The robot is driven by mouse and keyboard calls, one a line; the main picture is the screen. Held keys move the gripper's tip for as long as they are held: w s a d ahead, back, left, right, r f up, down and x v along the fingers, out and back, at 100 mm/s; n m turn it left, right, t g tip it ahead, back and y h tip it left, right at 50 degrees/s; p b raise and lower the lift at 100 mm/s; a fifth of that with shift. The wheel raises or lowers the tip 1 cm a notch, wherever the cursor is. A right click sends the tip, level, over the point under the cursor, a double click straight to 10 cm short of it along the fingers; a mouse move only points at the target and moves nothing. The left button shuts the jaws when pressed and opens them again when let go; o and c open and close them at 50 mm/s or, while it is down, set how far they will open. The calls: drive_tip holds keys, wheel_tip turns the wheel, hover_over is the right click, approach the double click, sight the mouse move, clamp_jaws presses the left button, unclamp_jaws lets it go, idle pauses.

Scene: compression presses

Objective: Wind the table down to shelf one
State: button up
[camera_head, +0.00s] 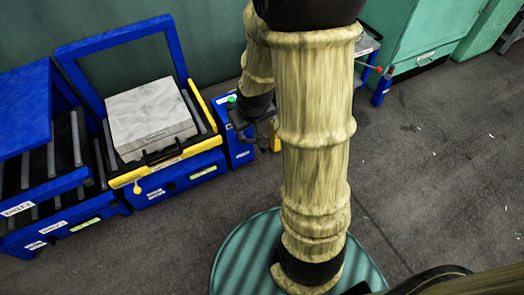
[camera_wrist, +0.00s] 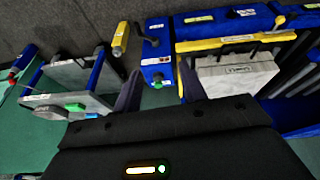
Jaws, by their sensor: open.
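The table is a blue lift table with a yellow frame (camera_head: 204,106), and a grey block (camera_head: 150,115) with a dark handle lies on it. It also shows in the wrist view with its yellow front bar (camera_wrist: 225,42). Beside it stands a blue post (camera_head: 239,153) with a green button; in the wrist view the post's face (camera_wrist: 155,52) carries a dark crank (camera_wrist: 150,38) and the green button (camera_wrist: 158,80). My gripper (camera_head: 258,140) is open and empty above the post. In the wrist view its fingers (camera_wrist: 160,84) stand either side of the button area, apart from the crank.
A blue shelf rack (camera_head: 25,110) with rollers and white labels adjoins the table on the left; I cannot read which is shelf one. A yellow cylinder (camera_wrist: 120,40) is by the post. A trolley (camera_head: 366,45) and green cabinet (camera_head: 430,35) stand behind. Floor at right is free.

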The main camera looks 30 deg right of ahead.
drive_tip(key=w+d+f+n+t+y+b, duration=0.1)
drive_tip(key=w+d+f, duration=0.3)
drive_tip(key=f, duration=0.4)
drive_tip(key=w+d+f+t+b, duration=0.2)
drive_tip(key=w+d+f, duration=0.15)
drive_tip(key=f, duration=0.45)
drive_tip(key=w+d+f+n+t+y+b, duration=0.1)
drive_tip(key=w+d+f, duration=0.25)
drive_tip(key=f, duration=0.35)
drive_tip(key=t+y+b, duration=0.1)
drive_tip(key=t+b, duration=0.2)
drive_tip(key=t, duration=0.2)
approach(262, 149)
wheel_tip(262, 149, up, 2)
drive_tip(key=s+f+m+t+h+b, duration=0.1)
drive_tip(key=s+f+m+t+b, duration=0.1)
drive_tip(key=s+f, duration=0.5)
drive_tip(key=m+t, duration=0.1)
drive_tip(key=t, duration=0.1)
drive_tip(key=shift+s+a+m+t+h, duration=0.25)
drive_tip(key=shift+m+t+h, duration=0.15)
drive_tip(key=shift+w, duration=0.1)
